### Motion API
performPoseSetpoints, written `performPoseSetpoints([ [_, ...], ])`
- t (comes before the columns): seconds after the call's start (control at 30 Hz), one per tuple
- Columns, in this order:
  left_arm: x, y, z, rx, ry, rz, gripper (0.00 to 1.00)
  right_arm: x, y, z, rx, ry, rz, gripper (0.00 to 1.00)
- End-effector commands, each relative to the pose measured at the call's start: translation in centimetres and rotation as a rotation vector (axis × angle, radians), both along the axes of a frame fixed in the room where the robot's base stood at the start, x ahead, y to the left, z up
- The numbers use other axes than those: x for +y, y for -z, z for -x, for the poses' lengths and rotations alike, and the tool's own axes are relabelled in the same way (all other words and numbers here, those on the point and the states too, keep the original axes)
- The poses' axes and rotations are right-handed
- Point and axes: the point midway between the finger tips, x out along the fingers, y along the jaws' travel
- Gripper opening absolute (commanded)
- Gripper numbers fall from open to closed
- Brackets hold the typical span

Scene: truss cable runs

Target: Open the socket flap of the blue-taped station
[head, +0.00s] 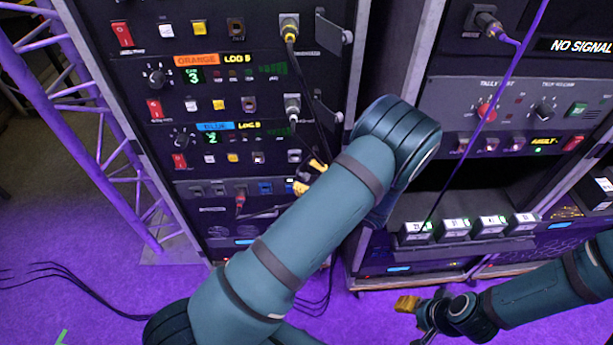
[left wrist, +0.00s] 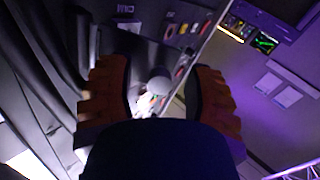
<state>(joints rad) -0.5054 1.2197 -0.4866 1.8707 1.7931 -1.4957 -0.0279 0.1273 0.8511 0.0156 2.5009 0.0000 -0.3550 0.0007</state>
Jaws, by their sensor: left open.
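The blue-taped station is the lower row of the left rack, with a blue label strip (head: 215,126) and a green 2. Its red switch (head: 180,160) and small buttons sit below the label. A light grey piece (head: 294,156) shows at the row's right end, where its socket cover would be; whether it is open is unclear. My left gripper (head: 311,178) is just below and right of it, partly hidden by my arm. In the left wrist view its orange fingers (left wrist: 160,100) are open, with a pale round knob (left wrist: 158,86) between them, apparently untouched. My right gripper (head: 412,312) is low at the right.
The orange-taped station (head: 196,60) is directly above. Black cables with plugs (head: 292,105) hang along the rack's right side, near my left gripper. Hinged flaps (head: 333,30) stick out there. A purple cable (head: 490,105) crosses the right rack. A purple truss (head: 90,110) stands at left.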

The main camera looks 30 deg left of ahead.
Motion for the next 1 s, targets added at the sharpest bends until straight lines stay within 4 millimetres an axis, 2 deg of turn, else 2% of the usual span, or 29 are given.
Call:
performPoseSetpoints([
  [0.13,-0.7,0.0,0.0,-0.001,0.002,0.001,0.52,0.0,0.0,0.0,0.000,0.000,0.000,0.47],
  [0.23,-2.1,0.0,0.1,0.000,0.003,0.001,0.52,0.0,0.0,0.0,0.000,0.000,0.000,0.47],
  [0.5,-7.5,0.0,0.6,-0.001,0.003,0.000,0.52,0.0,0.0,0.0,0.000,0.000,0.000,0.47],
  [0.7,-10.6,0.0,0.9,-0.001,0.002,0.002,0.52,0.0,0.0,0.0,0.000,0.000,0.000,0.47],
  [1.0,-12.0,0.0,1.1,0.000,-0.001,0.000,0.52,0.0,0.0,0.0,0.000,0.000,0.000,0.47],
])
